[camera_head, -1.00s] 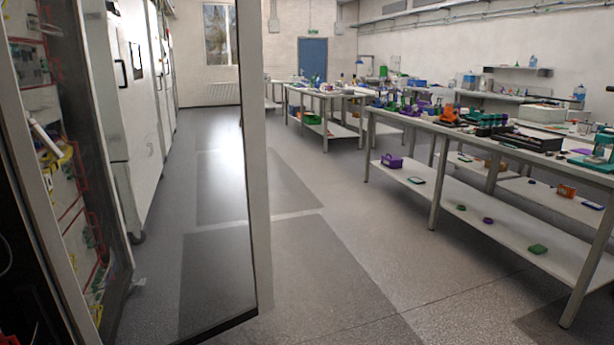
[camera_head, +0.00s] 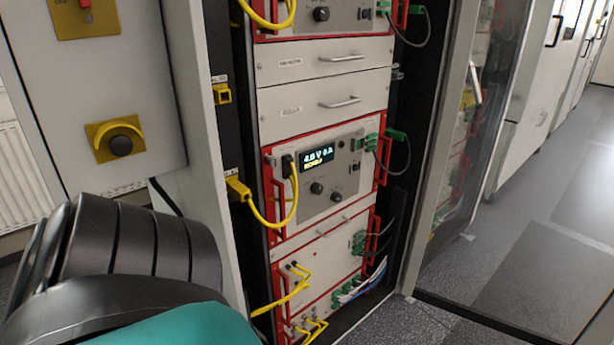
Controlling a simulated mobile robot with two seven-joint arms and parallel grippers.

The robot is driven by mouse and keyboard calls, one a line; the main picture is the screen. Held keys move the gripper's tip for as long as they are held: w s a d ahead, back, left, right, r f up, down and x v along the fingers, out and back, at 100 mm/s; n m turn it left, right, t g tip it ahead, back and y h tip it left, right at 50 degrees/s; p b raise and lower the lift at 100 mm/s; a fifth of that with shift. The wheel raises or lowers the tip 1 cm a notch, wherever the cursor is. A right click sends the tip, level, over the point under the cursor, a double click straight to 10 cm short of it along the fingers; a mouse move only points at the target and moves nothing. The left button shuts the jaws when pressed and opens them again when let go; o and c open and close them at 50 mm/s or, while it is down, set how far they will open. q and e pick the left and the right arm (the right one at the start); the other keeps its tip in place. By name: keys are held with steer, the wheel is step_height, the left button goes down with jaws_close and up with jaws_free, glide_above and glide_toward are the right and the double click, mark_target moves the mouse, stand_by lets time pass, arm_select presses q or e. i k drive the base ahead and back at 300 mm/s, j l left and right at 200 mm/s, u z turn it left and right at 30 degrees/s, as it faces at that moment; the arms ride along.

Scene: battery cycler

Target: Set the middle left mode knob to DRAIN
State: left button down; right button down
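The rack's middle red-framed module (camera_head: 345,165) is in the centre of the head view. Its lit display (camera_head: 317,157) shows what looks like "4.0 V" in white, with a yellow line too small to read surely. Below the display are two dark round knobs, a left knob (camera_head: 316,188) and a right knob (camera_head: 336,196). Their labels and pointer settings are too small to read. Neither gripper shows; a black and teal link of my own arm fills the lower left corner, clear of the knobs in the picture.
Yellow cables (camera_head: 293,205) loop left of the module, and green connectors (camera_head: 373,142) with dark cables are at its right. An open glass door (camera_head: 457,150) stands right of the rack. A grey panel with a yellow-plated switch (camera_head: 120,145) is at left. Floor (camera_head: 520,250) is clear at right.

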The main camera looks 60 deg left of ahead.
mark_target(316, 188)
steer(key=u, duration=1.75)
